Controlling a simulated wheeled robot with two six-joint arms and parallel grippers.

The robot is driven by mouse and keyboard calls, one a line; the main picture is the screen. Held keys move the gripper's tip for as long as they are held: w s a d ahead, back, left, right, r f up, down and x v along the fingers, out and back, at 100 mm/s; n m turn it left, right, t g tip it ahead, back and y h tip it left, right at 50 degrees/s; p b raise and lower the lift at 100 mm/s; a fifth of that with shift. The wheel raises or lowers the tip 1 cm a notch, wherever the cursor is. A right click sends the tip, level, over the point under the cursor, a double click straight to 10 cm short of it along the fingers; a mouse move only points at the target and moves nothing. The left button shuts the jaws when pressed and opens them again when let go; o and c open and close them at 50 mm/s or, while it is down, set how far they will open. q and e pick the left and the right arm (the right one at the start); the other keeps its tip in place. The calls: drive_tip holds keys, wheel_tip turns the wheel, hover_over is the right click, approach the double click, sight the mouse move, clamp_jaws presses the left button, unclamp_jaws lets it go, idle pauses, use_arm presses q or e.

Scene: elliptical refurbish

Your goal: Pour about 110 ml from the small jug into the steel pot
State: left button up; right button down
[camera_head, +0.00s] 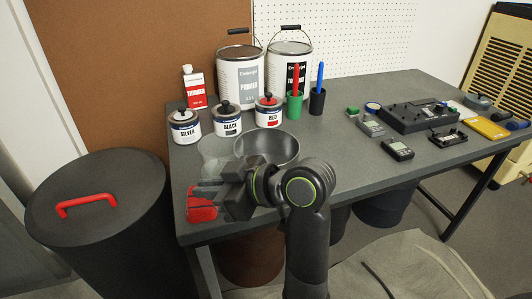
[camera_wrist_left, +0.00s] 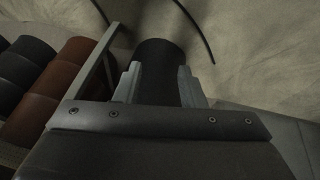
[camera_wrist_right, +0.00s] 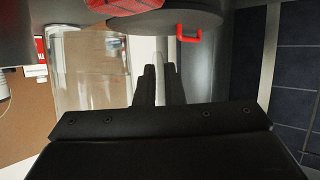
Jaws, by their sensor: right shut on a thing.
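The steel pot (camera_head: 266,148) is an open grey bowl-shaped vessel on the table, just behind my right gripper (camera_head: 215,192). A clear glass vessel, seemingly the small jug (camera_wrist_right: 90,80), fills the left of the right wrist view. My right gripper is shut on a pale strip beside the glass, seemingly its handle (camera_wrist_right: 160,65). In the head view faint clear glass (camera_head: 213,148) shows left of the pot, partly hidden by the gripper. I cannot tell its fill level. My left gripper (camera_wrist_left: 160,85) is open, seen only in its wrist view, over the floor area.
Silver (camera_head: 185,127), black (camera_head: 227,121) and red (camera_head: 268,112) paint tins stand behind the pot. Two large tins and a thinner bottle (camera_head: 196,88) are farther back. A red object (camera_head: 200,206) lies near the front-left edge. A dark bin (camera_head: 98,205) stands left. Electronics occupy the right side.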

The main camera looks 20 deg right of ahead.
sight(213, 163)
use_arm(q)
drive_tip(key=shift+s+d+r+b, duration=0.2)
drive_tip(key=shift+s+r+b, duration=0.05)
drive_tip(key=shift+r+b, duration=0.3)
use_arm(e)
drive_tip(key=shift+s+a+f+n+y, duration=0.3)
drive_tip(key=shift+a+f, duration=0.1)
drive_tip(key=shift+f, duration=0.25)
